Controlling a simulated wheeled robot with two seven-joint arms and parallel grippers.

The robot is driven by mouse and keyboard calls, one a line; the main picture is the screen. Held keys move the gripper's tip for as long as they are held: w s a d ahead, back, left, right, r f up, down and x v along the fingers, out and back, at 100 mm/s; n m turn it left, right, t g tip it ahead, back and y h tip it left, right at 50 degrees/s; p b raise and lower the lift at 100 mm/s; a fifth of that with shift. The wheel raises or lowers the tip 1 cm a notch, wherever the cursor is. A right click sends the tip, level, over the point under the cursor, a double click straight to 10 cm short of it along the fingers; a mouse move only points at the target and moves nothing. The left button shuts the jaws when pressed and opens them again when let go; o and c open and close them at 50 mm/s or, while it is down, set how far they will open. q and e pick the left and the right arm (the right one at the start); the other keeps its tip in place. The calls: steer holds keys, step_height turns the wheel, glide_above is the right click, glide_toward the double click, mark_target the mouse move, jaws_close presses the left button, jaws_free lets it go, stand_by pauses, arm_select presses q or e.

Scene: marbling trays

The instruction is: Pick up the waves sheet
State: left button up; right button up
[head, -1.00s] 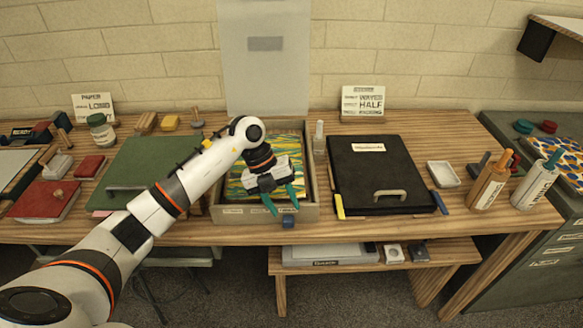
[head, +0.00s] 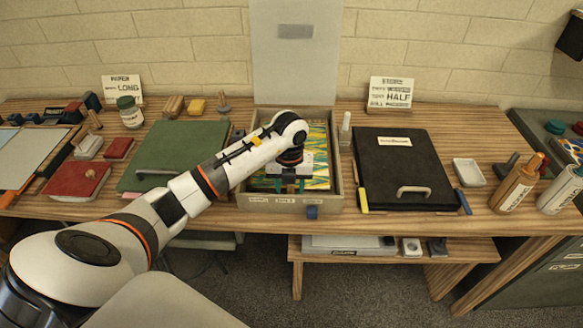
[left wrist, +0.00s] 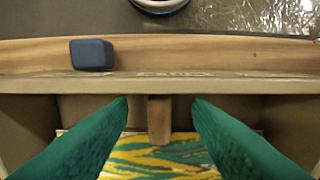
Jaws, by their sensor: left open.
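The waves sheet (head: 319,150), patterned in yellow, teal and white, lies inside a grey-beige tray (head: 337,201) in the middle of the table. My left gripper (head: 288,184) is over the front part of the tray, pointing down, and hides part of the sheet. In the left wrist view, its two green fingers (left wrist: 160,104) are wide apart with nothing held between them. The sheet (left wrist: 160,155) shows below and between the fingers, near the tray's front wall (left wrist: 60,86). I cannot tell how far above the sheet the fingertips are. My right gripper is not in view.
A small blue block (head: 312,212) is at the tray's front; it also shows in the left wrist view (left wrist: 91,54). A black lidded tray (head: 400,165) stands to the right, a green board (head: 170,152) to the left. A clear bottle (head: 345,130) stands close beside the tray.

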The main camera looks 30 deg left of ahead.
arm_select(q)
steer(key=shift+f, duration=1.25)
jaws_close()
